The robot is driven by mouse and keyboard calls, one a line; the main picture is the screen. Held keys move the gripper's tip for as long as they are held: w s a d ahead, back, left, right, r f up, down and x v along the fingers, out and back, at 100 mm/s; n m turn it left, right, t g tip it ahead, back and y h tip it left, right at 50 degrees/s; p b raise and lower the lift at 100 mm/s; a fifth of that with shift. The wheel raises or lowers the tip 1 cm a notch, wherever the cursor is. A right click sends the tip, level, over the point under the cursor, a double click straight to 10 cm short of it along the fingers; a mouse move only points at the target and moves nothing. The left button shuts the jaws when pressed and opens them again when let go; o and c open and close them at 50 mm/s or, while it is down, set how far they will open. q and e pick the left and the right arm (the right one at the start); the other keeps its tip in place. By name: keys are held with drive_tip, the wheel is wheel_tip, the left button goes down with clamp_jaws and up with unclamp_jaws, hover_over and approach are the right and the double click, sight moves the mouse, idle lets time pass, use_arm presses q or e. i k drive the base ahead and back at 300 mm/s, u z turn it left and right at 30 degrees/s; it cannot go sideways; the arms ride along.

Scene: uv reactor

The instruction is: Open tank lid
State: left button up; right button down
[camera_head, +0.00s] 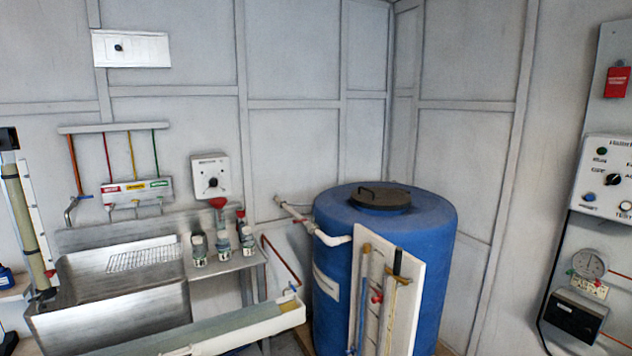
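A large blue tank (432,262) stands right of the middle, near the room's corner. Its round dark lid (381,207) sits on the tank's top and looks closed. A dark arched handle (370,192) rises from the lid. Neither of my grippers shows in the head view, so I cannot see whether they are open or shut.
A white board (408,300) with pipes and valves stands at the tank's front. A white pipe (322,237) meets its left side. A steel sink (110,295) and several bottles (222,243) are at left. A control panel (606,178) is at right.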

sight(377, 199)
drive_tip(key=u, duration=0.2)
drive_tip(key=i, duration=1.5)
drive_tip(key=z, duration=0.8)
